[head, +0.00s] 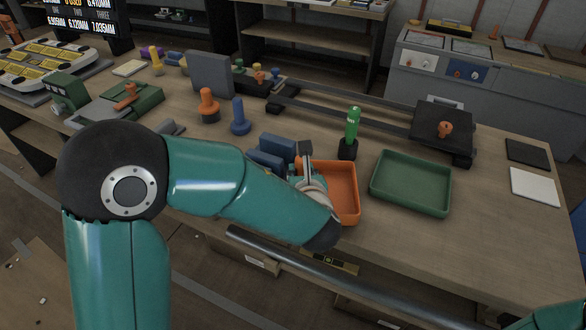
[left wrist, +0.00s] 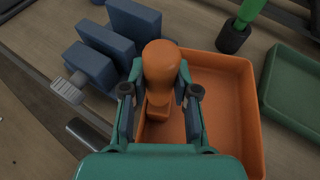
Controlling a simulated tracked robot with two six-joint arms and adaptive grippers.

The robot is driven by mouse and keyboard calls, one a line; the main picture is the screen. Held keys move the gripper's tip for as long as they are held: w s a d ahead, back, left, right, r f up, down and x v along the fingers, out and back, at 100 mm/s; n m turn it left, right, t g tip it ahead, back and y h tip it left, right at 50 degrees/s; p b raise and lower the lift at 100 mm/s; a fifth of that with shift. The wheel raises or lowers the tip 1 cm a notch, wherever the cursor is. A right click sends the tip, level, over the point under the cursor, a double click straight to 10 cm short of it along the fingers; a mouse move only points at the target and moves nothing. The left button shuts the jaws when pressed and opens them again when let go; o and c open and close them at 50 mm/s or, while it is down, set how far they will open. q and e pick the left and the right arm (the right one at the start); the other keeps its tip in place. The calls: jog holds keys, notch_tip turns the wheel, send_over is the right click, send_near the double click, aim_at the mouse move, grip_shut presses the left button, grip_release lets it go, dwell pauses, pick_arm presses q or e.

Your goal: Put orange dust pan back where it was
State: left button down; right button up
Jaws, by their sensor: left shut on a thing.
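The orange dust pan (head: 346,192) shows as a shallow open tray with raised walls on the front part of the bench, partly behind my left arm. It also shows in the left wrist view (left wrist: 235,125). My left gripper (head: 308,178) is at its left side. In the left wrist view, the fingers (left wrist: 160,97) are shut around an orange piece with a rounded end, like a handle. I cannot tell how this piece joins the tray, or whether the tray touches the bench. My right gripper is out of view.
A green tray (head: 411,184) stands close on the right. A green bottle in a dark holder (head: 347,149) is just behind. Dark blue blocks (head: 266,158) stand at the left. Blue and orange pegs (head: 208,105) stand further left. The bench's right front is clear.

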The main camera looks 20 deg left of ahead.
pick_arm(q)
jog(key=shift+f, duration=0.15)
jog(key=c, duration=0.9)
grip_release()
